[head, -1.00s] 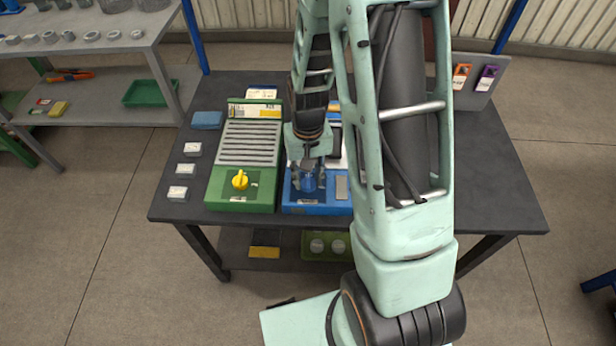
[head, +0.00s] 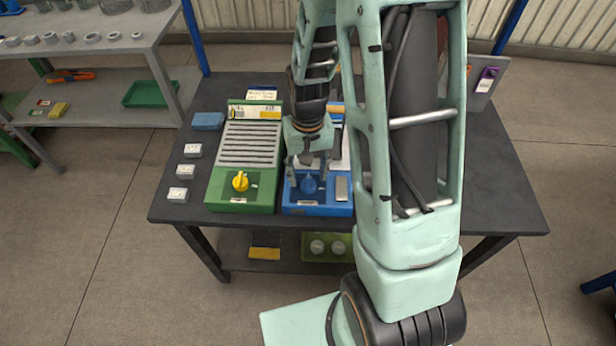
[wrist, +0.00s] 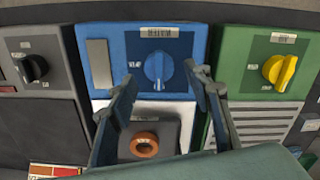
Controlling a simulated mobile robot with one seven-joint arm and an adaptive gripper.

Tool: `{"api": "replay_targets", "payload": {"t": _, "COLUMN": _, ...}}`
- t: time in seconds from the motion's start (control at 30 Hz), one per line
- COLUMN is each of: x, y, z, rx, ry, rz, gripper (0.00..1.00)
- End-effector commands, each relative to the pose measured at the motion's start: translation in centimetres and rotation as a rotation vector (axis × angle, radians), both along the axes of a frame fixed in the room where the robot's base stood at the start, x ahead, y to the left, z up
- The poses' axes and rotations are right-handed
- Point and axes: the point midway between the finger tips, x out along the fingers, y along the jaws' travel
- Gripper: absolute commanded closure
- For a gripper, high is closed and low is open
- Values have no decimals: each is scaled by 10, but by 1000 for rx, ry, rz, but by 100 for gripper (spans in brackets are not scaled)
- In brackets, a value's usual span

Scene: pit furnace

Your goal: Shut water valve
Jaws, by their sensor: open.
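The water valve is a blue knob (wrist: 158,70) on a blue panel (wrist: 200,40), with an upside-down label above it in the wrist view. Its pointer ridge stands roughly upright in that picture. In the head view the blue knob (head: 309,185) sits near the front of the blue panel (head: 318,210). My gripper (wrist: 160,74) is open, with one finger on each side of the knob. Gaps show between the fingers and the knob. In the head view my gripper (head: 307,183) is over the blue panel; my arm hides part of the panel's back.
A green panel with a yellow knob (head: 240,181) stands close on the left. A grey unit with a black knob (wrist: 33,68) is on the blue panel's other side. Small white blocks line the table's left edge.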

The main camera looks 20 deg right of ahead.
Motion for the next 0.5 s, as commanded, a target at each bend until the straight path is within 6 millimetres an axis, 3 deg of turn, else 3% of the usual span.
{"api": "replay_targets", "payload": {"t": 0.3, "x": 2, "y": 0, "z": 63, "rx": 0, "ry": -6, "rz": 1, "gripper": 55}}
{"api": "replay_targets", "payload": {"t": 0.5, "x": 1, "y": 0, "z": 89, "rx": 0, "ry": -4, "rz": 1, "gripper": 55}}
